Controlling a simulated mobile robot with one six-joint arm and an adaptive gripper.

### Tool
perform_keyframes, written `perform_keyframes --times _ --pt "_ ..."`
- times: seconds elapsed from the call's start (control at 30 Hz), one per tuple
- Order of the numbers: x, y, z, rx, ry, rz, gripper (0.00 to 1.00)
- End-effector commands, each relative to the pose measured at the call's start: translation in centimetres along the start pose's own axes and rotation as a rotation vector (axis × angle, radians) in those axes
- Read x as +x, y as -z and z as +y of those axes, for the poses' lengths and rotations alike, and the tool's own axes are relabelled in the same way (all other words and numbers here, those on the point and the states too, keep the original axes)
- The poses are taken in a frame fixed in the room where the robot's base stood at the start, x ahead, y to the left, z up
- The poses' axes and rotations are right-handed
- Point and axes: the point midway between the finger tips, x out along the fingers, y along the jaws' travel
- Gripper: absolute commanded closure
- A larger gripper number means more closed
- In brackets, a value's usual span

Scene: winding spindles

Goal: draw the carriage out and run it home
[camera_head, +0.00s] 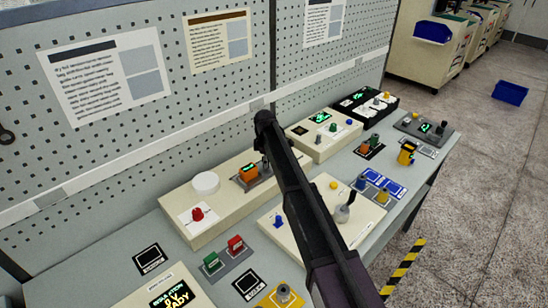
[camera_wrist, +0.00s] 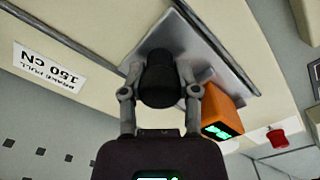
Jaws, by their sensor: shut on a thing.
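My gripper (camera_wrist: 160,90) is shut on a black cylindrical knob (camera_wrist: 160,70), with one grey finger on each side of it. The knob stands over a grey metal plate (camera_wrist: 197,45), which looks like the carriage; how they join is hidden. An orange box with a green display (camera_wrist: 222,108) is at the plate, just right of the knob in the wrist view. In the head view the orange box (camera_head: 249,172) and grey plate (camera_head: 258,182) are on a long cream unit (camera_head: 222,215) against the pegboard. My arm hides part of the plate, the knob and the fingertips there.
A white round disc (camera_head: 206,184) and a red knob (camera_head: 197,214) are left on the same unit. Green and red blocks (camera_head: 235,244) stand in front. The wrist view shows a "BRAKE PULL 150 CN" label (camera_wrist: 48,66).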

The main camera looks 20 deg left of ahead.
Motion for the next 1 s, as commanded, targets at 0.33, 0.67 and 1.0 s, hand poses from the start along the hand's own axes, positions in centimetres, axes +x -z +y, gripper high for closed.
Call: perform_keyframes --times 0.33,0.67,1.0 --pt "0.03 0.46 -0.59 -0.003 0.011 0.004 0.45" --pt "0.01 0.36 -0.39 -0.003 0.007 0.003 0.25" --pt "0.01 0.29 -0.24 -0.002 0.005 0.002 0.25"
